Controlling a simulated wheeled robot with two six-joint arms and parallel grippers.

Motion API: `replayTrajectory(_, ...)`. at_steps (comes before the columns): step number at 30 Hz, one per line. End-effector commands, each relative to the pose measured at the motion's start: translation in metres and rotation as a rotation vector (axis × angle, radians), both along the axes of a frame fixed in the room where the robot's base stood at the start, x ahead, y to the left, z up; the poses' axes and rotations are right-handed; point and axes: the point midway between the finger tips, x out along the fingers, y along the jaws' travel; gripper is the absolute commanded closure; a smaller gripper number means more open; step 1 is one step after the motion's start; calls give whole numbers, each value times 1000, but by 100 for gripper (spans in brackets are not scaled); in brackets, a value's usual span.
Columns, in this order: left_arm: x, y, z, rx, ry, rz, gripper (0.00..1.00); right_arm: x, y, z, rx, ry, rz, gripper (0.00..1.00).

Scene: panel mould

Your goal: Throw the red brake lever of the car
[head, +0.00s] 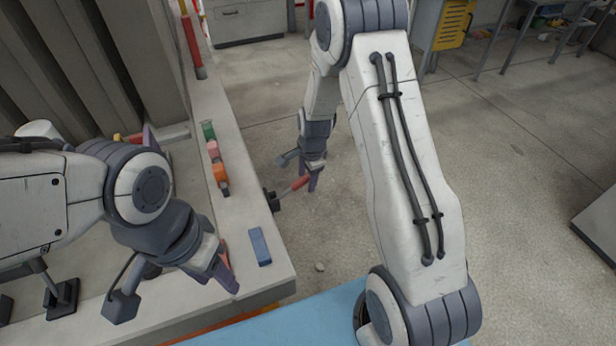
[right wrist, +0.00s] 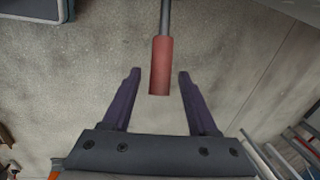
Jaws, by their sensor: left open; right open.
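The red brake lever (head: 295,185) sticks out from a dark bracket (head: 272,200) on the side of the pale car edge. In the right wrist view its red grip (right wrist: 160,66) hangs on a grey rod, with its end between the tips of my open right gripper (right wrist: 158,78). Gaps show between the grip and both fingers. In the head view my right gripper (head: 313,176) is at the lever's outer end. My left gripper (head: 226,268) is open and empty above the pale ledge, left of the blue block.
A blue block (head: 260,247) lies on the pale ledge (head: 236,186). Orange (head: 220,173), pink (head: 213,150) and green (head: 208,130) pieces stand in a row farther back. A blue surface (head: 310,322) is at the front. The concrete floor right of the ledge is mostly clear.

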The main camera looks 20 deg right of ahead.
Motion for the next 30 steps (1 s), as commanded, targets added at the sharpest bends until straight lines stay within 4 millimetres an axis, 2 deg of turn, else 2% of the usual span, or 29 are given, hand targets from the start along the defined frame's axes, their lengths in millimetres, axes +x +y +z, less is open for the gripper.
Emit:
replayTrajectory(5, 0, 0, 0, 0, 0, 0, 50, 0, 0, 0, 0, 0, 0, 40)
replayTrajectory(9, 0, 0, 0, 0, 0, 0, 50, 0, 0, 0, 0, 0, 0, 94)
replayTrajectory(10, 0, 0, 0, 0, 0, 0, 50, 0, 0, 0, 0, 0, 0, 100)
replayTrajectory(30, 0, 0, 0, 0, 0, 0, 50, 0, 0, 1, 0, 0, 0, 100)
